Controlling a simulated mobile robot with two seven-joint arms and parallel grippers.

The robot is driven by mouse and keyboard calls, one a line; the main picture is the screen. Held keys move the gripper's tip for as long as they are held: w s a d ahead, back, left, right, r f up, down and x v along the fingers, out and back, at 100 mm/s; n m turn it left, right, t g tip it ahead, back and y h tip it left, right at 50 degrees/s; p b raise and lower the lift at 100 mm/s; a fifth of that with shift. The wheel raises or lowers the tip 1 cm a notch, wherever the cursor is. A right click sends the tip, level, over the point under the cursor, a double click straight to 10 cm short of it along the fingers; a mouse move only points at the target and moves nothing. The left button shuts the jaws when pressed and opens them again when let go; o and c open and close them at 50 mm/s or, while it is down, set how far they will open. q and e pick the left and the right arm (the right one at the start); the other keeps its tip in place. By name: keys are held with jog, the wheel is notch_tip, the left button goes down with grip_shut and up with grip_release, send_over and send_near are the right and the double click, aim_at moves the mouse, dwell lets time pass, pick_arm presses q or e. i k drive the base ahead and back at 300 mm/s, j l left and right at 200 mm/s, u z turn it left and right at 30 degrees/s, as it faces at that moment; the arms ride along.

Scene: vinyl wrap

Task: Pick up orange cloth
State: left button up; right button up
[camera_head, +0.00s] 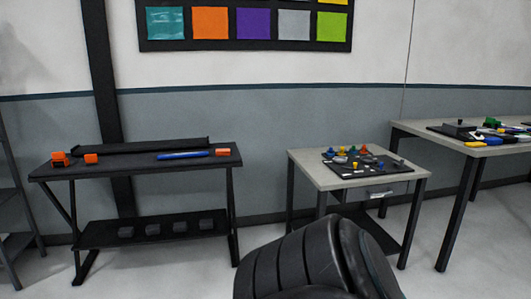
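No thing in view is clearly an orange cloth. Small orange objects sit on the dark table on the left: one at its left end (60,159), one beside it (91,159) and one near its right end (222,152). They are too small to tell whether any is cloth. An orange swatch (210,22) hangs on the wall board among other colours. Neither of my grippers is in view.
The dark table (130,163) also holds a blue bar (183,155) and has a lower shelf. A grey table (310,170) carries small coloured items on a dark mat. Another table (420,132) stands right. A large black rounded shape (300,262) blocks the bottom centre.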

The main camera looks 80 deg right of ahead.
aim_at(218, 152)
jog(key=z, duration=2.55)
